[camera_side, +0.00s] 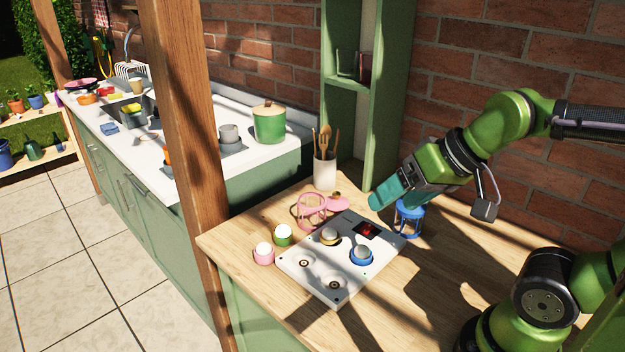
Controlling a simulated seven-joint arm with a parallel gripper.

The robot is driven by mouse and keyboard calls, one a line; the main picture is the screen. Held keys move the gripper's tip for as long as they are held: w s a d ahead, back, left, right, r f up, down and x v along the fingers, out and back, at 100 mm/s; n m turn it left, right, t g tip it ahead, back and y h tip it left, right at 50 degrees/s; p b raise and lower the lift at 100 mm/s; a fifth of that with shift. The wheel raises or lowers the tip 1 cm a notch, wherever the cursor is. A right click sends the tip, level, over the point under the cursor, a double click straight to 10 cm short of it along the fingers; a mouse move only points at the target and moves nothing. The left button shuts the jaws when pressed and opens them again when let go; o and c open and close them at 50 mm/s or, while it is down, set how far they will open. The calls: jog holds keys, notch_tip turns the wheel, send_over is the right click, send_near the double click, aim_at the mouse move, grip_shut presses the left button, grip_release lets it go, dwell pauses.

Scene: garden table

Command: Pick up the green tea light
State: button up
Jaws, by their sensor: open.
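The green tea light (283,235) stands on the wooden table at the left edge of a white board, just behind the pink tea light (264,253). Its white top faces up. My gripper (376,203) is open, with teal fingers, above the table to the right of the green tea light and well apart from it. The gripper is near a blue lantern-like holder (409,219). I cannot see anything between the fingers.
The white board (312,279) has round recesses, a yellow tea light (330,236) and a blue one (361,254). A pink lantern-like holder (311,211) and a utensil pot (325,171) stand behind. A wooden post (186,130) rises at left.

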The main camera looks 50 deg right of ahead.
jog(key=n+g+h, duration=0.2)
jog(key=n+g, duration=0.5)
jog(key=n, duration=0.5)
send_over(283, 227)
notch_tip(283, 227, down, 8)
jog(key=r, duration=0.1)
notch_tip(283, 227, down, 12)
jog(key=shift+a+r, duration=0.1)
jog(key=shift+r, duration=0.1)
jog(key=shift+f, duration=2.7)
jog(key=shift+c, duration=0.3)
